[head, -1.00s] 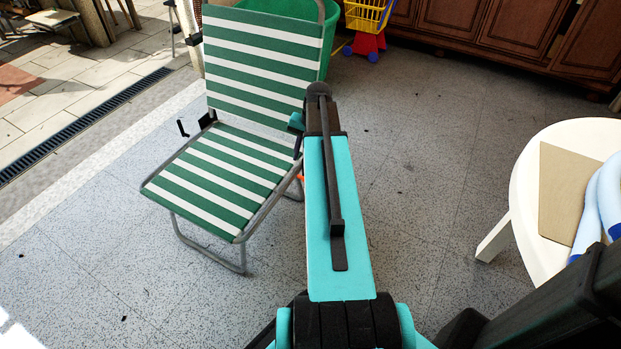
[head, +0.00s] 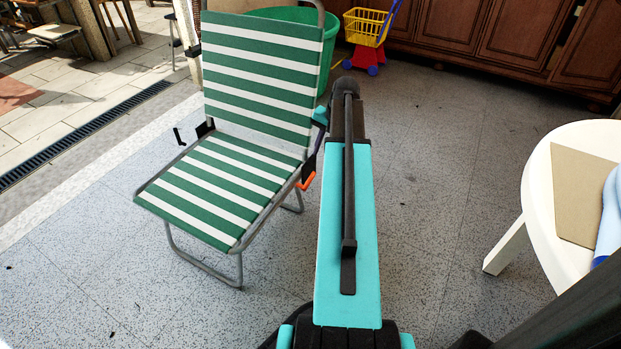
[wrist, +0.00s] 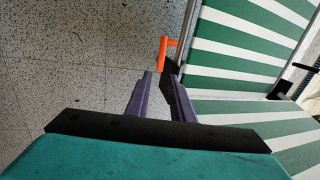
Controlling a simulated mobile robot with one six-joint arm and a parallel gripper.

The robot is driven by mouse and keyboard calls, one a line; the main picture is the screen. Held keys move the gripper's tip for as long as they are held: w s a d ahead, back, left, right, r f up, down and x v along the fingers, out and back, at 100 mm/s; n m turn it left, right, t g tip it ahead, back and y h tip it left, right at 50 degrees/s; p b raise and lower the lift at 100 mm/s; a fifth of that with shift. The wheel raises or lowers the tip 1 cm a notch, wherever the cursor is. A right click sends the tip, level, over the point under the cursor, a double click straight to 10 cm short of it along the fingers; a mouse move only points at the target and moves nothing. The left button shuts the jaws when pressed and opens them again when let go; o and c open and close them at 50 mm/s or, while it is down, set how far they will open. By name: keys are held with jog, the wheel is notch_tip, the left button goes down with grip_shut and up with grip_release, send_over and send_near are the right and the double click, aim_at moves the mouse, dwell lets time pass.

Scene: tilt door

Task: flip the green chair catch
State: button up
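The green-and-white striped folding chair (head: 235,150) stands open on the floor, left of my arm in the head view. An orange catch (head: 307,181) sits at its right side, by the joint of seat and back. The catch also shows in the wrist view (wrist: 164,54), just beyond my fingertips. My gripper (wrist: 160,75) is open and empty, its two dark fingers apart with the catch ahead of the gap. Any contact with the catch cannot be told. In the head view the fingers are partly hidden beside the chair.
A black lever (head: 179,137) sticks out at the chair's left side. A green tub (head: 328,45) and a toy cart (head: 366,30) stand behind. A white table (head: 536,195) is at the right. The speckled floor (head: 440,180) between chair and table is clear.

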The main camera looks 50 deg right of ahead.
aim_at(312, 177)
jog(key=b+x, duration=0.5)
jog(key=x, duration=0.8)
jog(key=shift+w+f, duration=0.15)
jog(key=shift+f, duration=0.15)
